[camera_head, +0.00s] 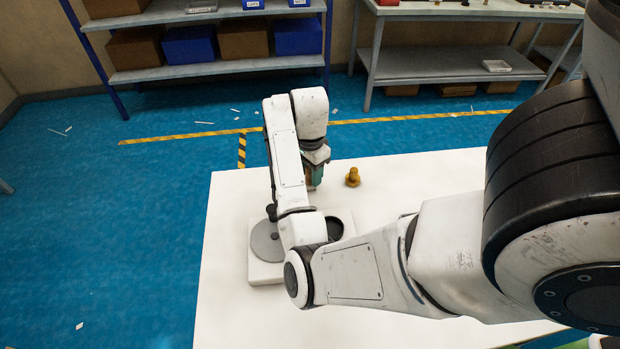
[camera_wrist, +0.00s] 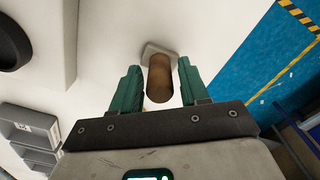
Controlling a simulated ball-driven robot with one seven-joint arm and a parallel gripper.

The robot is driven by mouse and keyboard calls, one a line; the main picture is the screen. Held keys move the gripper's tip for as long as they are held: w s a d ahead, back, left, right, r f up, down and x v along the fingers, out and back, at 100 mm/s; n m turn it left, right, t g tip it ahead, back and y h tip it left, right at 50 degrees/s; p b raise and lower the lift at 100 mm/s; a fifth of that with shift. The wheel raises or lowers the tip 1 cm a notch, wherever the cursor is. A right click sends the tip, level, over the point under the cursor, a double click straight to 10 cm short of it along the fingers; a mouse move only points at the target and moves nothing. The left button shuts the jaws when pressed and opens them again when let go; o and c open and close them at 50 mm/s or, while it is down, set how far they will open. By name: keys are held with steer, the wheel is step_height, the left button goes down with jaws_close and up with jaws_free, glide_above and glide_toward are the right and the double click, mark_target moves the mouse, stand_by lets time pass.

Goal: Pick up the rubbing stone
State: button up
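The rubbing stone appears to be the piece with a brown cylindrical handle (camera_wrist: 160,78) and a pale grey base, standing on the white table in the wrist view. My gripper (camera_wrist: 158,68) is open, with one green finger on each side of the handle. Gaps show between the handle and both fingers. In the head view my gripper (camera_head: 315,172) points down over the table's far part, and the arm and fingers mostly hide the stone there.
A white block with a grey disc (camera_head: 265,241) and a dark round opening stands on the white table (camera_head: 226,300) nearer to me. A small brass-coloured piece (camera_head: 352,177) stands right of my gripper. Shelves with boxes (camera_head: 190,45) and a grey bench (camera_head: 430,65) are behind.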

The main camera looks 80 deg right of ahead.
jaws_close()
steer(key=shift+r, duration=0.1)
